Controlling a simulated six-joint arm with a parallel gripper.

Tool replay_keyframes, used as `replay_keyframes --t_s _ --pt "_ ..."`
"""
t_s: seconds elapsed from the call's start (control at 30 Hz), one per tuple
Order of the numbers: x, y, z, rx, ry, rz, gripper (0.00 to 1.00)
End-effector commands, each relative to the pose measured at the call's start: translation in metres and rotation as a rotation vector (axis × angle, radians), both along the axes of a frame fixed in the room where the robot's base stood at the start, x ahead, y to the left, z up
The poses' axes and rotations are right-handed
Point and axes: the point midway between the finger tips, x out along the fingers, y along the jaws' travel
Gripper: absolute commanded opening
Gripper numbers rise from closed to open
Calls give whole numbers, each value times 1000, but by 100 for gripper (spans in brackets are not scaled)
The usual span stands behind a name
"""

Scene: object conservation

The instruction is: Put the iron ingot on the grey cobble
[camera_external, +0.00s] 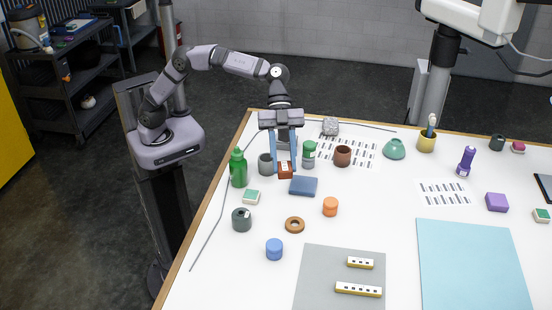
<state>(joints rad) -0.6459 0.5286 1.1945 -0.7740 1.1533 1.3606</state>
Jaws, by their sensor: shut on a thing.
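My gripper (285,172) points straight down at the back left of the white table, with its two blue fingers closed around a small reddish-brown block (286,170). The block is at or very near the table top; I cannot tell if it touches. I cannot tell for sure that this block is the iron ingot, and no other clear ingot shows. The grey cobble (330,126), a rough pale grey stone, lies near the back edge, behind and to the right of my gripper. Something grey shows partly hidden between my fingers.
A grey cup (266,164) stands close left of my gripper, and a green-capped jar (309,154) close right. A dark blue block (303,186) lies just in front. A green bottle (238,168) stands further left, a brown cup (343,156) right.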

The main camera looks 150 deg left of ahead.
Motion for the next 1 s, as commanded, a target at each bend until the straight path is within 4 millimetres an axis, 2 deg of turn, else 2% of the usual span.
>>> replay_keyframes --t_s 0.03,0.1,0.27,0.4,0.6,0.9,0.97,1.0 --pt "-10 25 3 -1 -2 48 0" --pt "-24 55 2 -2 -1 105 0" --pt "-63 121 -3 -2 -1 235 0" --pt "-104 174 -8 -1 -2 347 0" --pt "-168 243 -19 -2 0 515 0" --pt "-265 336 -41 0 -1 825 0" --pt "-271 357 -49 1 -2 919 0" --pt "-274 370 -47 5 -4 979 0"
